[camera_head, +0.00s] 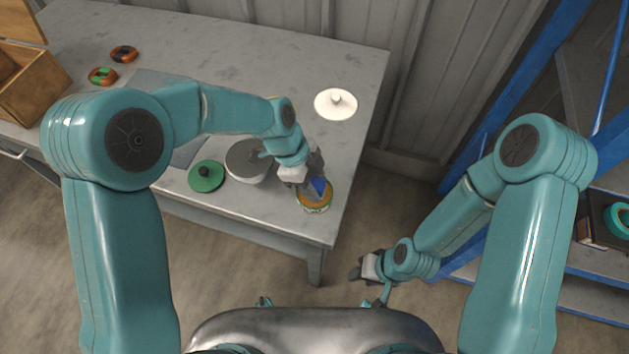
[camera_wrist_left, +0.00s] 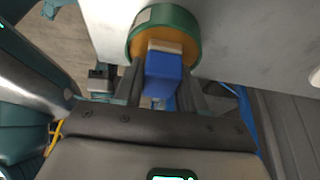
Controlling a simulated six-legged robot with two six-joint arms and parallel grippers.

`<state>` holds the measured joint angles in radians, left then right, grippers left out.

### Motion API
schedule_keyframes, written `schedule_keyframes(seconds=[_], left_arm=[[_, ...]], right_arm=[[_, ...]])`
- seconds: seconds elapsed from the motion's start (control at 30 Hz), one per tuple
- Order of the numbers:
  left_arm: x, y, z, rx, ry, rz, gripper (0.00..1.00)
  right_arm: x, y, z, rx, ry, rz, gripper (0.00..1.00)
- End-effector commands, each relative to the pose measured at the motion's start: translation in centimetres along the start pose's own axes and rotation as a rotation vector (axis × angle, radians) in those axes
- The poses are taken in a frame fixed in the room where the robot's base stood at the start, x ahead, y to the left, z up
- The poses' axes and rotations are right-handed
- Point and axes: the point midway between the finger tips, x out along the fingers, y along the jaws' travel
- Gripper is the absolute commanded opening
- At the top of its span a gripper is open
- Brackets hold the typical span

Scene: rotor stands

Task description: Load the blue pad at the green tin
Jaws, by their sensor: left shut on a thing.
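The green tin (camera_head: 313,205) stands near the front right corner of the table and has an orange-brown inside. It also shows at the top of the left wrist view (camera_wrist_left: 189,22). My left gripper (camera_head: 312,184) is shut on the blue pad (camera_head: 320,186), a blue block with a tan end. In the left wrist view the blue pad (camera_wrist_left: 162,76) sits between the fingers, its tan end over the tin's opening. I cannot tell whether it touches the inside. My right gripper (camera_head: 362,272) hangs off the table, and its jaws are too small to read.
A grey round pot (camera_head: 243,161) and a green knobbed disc (camera_head: 205,178) are left of the tin. A white knobbed disc (camera_head: 336,104) lies behind. Two coloured rings (camera_head: 102,76) and a wooden box (camera_head: 35,88) are far left. A blue rack (camera_head: 520,100) stands right.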

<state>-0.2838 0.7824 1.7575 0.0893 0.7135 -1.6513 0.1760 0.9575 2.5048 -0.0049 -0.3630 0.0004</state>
Motion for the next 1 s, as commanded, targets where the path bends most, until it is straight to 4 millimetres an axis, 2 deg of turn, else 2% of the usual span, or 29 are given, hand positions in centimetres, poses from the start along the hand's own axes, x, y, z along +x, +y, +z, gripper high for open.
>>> schedule_keyframes(seconds=[0.7,1.0], left_arm=[[-6.1,-0.1,-2.5,0.000,0.000,-0.006,0.16],[-6.3,-0.1,-2.6,0.000,0.000,-0.005,0.16]], right_arm=[[-3.2,-1.2,0.1,0.000,0.000,0.000,0.43],[-3.2,-1.1,0.1,0.000,0.000,0.000,0.43]])
